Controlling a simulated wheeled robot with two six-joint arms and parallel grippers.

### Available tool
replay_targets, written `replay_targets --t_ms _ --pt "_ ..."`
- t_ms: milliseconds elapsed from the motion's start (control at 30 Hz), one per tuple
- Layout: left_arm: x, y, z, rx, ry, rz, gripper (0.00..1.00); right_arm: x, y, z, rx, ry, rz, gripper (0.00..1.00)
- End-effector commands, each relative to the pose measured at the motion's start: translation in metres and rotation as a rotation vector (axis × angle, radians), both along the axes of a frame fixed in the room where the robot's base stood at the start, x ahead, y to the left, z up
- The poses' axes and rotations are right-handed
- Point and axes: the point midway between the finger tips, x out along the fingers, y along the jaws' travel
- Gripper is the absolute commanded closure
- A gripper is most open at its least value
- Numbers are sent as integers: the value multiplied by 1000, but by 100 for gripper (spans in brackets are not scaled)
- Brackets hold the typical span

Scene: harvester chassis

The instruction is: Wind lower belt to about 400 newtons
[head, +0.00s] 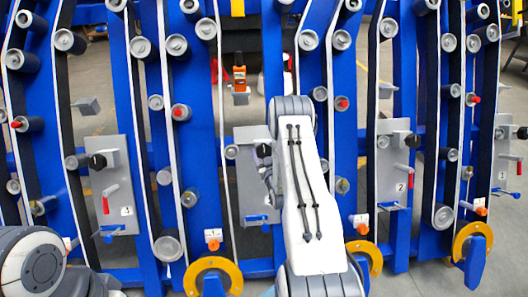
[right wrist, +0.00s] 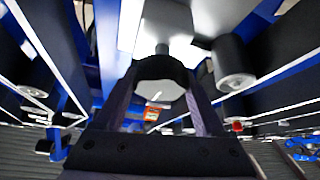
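My right arm reaches up the middle of the head view to the centre grey panel (head: 252,190). My right gripper (head: 264,158) is largely hidden behind the arm there. In the right wrist view, the two dark fingers of the right gripper (right wrist: 163,85) lie on both sides of a round black knob (right wrist: 160,68) and appear to touch it. The knob sits on a grey shaft. White-edged belts (head: 222,130) run up and down over grey rollers on both sides of the panel; I cannot tell which is the lower belt. My left gripper is out of view.
An orange device (head: 239,78) stands above the centre panel; its reading is too small to tell. Panels marked 1 (head: 122,190) and 2 (head: 395,165) have black knobs and red handles. Yellow rings (head: 213,270) stand low in front. Blue posts leave narrow gaps.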

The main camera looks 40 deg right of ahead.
Motion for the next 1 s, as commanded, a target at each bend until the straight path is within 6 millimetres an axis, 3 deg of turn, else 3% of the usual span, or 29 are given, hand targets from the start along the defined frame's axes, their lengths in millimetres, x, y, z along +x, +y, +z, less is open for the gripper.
replay_targets --t_ms 33,100,567,1000 --pt "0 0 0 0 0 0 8 0 0 0 0 0 0 65" --pt "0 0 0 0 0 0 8 0 0 0 0 0 0 83" --pt "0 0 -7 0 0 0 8 0 1 -1 92 -56 -61 83" --pt "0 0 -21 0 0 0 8 0 1 -1 382 -236 -258 83"
